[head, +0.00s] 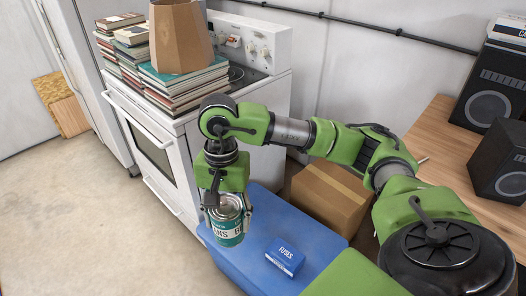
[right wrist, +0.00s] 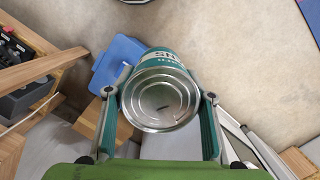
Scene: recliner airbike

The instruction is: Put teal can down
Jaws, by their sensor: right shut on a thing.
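A teal can (head: 229,236) with white lettering and a bare metal lid is held upright in my right gripper (head: 228,205). In the right wrist view the can's round lid (right wrist: 160,98) sits between the two fingers (right wrist: 158,115), one on each side. The gripper is shut on the can from above. In the head view the can overlaps the left part of a blue flat-topped container (head: 325,237). I cannot tell whether its base touches that top. My left gripper is not in view.
A small blue fuses box (head: 285,257) lies on the container, right of the can. A white stove (head: 158,150) carrying book stacks (head: 185,84) stands behind left. A cardboard box (head: 328,198) sits behind the container. A wooden table (head: 440,140) with black speakers (head: 500,165) is at right.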

